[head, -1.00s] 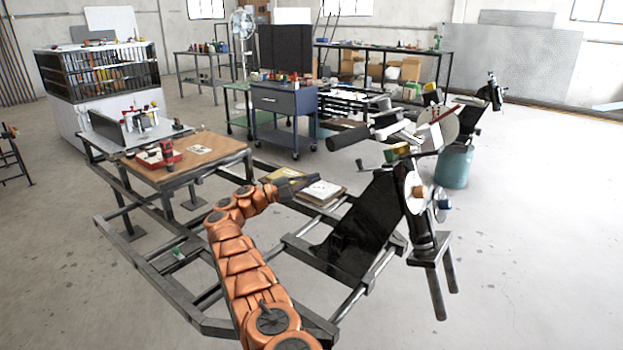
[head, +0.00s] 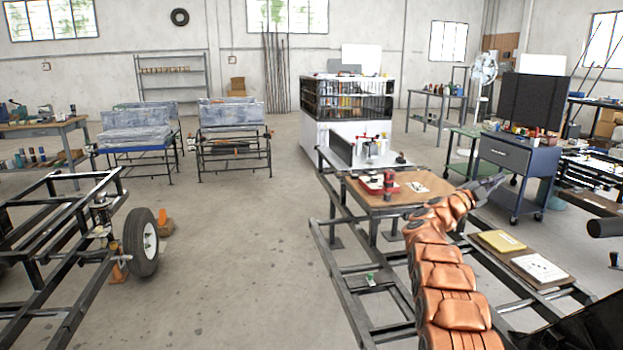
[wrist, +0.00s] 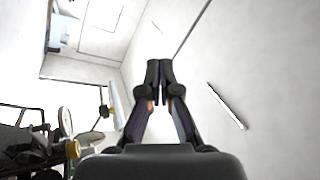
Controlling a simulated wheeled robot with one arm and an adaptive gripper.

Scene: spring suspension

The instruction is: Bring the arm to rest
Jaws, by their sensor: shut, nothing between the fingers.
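My arm (head: 450,280) is orange and rises from the bottom of the head view, bending to the right at its top. My gripper (head: 497,183) is at its end, in front of the dark blue tool cart and above the frame's right part. In the wrist view my gripper (wrist: 159,64) is shut and empty, its two dark fingertips together. Behind it the wrist view shows white wall and ceiling. The gripper touches nothing that I can see.
A wooden-topped table (head: 404,197) stands at the dark metal frame (head: 345,272) beside my arm. A blue drawer cart (head: 517,165) stands behind the gripper. A wheel (head: 141,242) on another frame is at left. The floor (head: 235,260) between the frames is mostly clear.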

